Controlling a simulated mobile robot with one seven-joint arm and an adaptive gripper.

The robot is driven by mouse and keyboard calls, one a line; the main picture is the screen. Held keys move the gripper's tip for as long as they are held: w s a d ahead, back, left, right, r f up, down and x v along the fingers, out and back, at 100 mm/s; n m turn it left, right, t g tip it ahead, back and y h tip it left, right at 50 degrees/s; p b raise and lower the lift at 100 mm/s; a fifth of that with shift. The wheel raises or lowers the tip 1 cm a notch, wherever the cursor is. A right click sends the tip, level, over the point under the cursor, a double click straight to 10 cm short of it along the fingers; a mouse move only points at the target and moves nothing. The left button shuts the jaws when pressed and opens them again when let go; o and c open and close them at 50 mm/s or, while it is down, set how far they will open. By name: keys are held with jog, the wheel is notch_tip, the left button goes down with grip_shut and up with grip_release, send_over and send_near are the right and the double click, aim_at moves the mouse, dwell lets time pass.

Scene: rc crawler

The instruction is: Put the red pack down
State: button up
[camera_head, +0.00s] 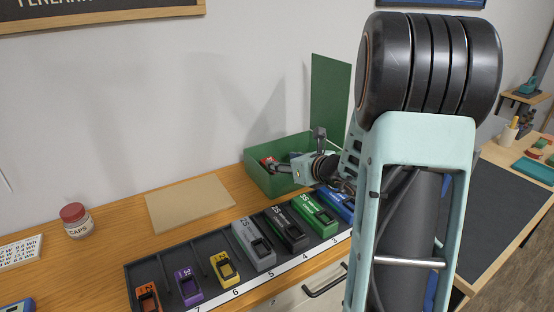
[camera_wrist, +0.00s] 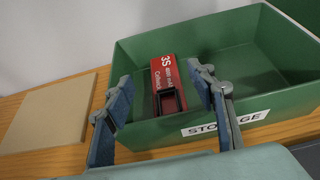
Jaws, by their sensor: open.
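The red pack (camera_wrist: 168,82), marked 3S, is inside the green storage box (camera_wrist: 262,108), near its left end. In the wrist view it lies between my open fingers, with gaps visible on both sides. Whether it lies flat on the box floor is hard to tell. My gripper (camera_wrist: 163,80) is open and reaches over the box's front wall. In the head view a small part of the red pack (camera_head: 268,161) shows inside the green box (camera_head: 272,184), beside my gripper (camera_head: 284,166). My arm hides the box's right side.
The box's green lid (camera_head: 330,95) stands raised at the back. A tan board (camera_head: 189,205) lies left of the box. A dark rack (camera_head: 205,268) with several coloured packs runs along the front. A red-capped jar (camera_head: 77,222) stands far left.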

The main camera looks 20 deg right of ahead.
jog(key=v, duration=0.7)
jog(key=shift+r, duration=0.1)
